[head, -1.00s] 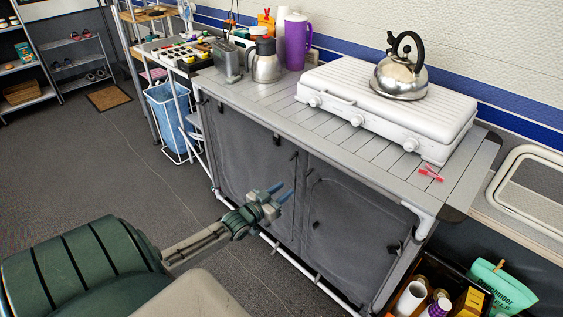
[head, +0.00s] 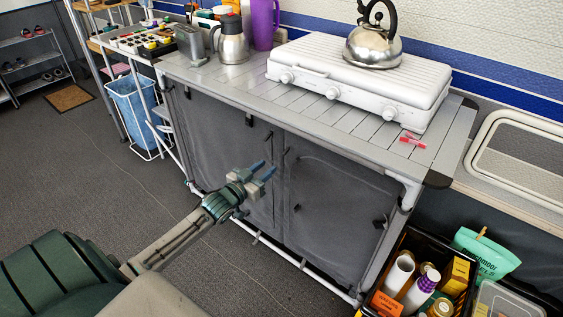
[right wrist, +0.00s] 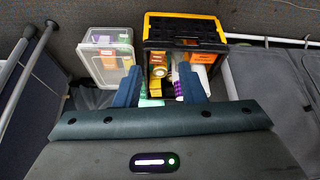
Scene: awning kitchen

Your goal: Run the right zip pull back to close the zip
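The grey fabric cupboard front (head: 330,190) stands below the slatted counter, with a left and a right panel. Small dark tabs sit on the right panel, one near its right edge (head: 378,222) and one at its upper left (head: 287,151). I cannot tell which is the right zip pull or how far the zip is open. My left gripper (head: 267,169) is open and empty in front of the left panel; I cannot tell whether it touches the cloth. My right gripper (right wrist: 160,88) is open and empty in the right wrist view, pointing towards a crate; it is not in the head view.
A black crate (head: 402,241) of bottles and packets stands on the floor right of the cupboard; its yellow-edged rim (right wrist: 185,17) shows in the right wrist view. A clear box (right wrist: 108,55) is beside it. A white stove (head: 350,75) is on the counter.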

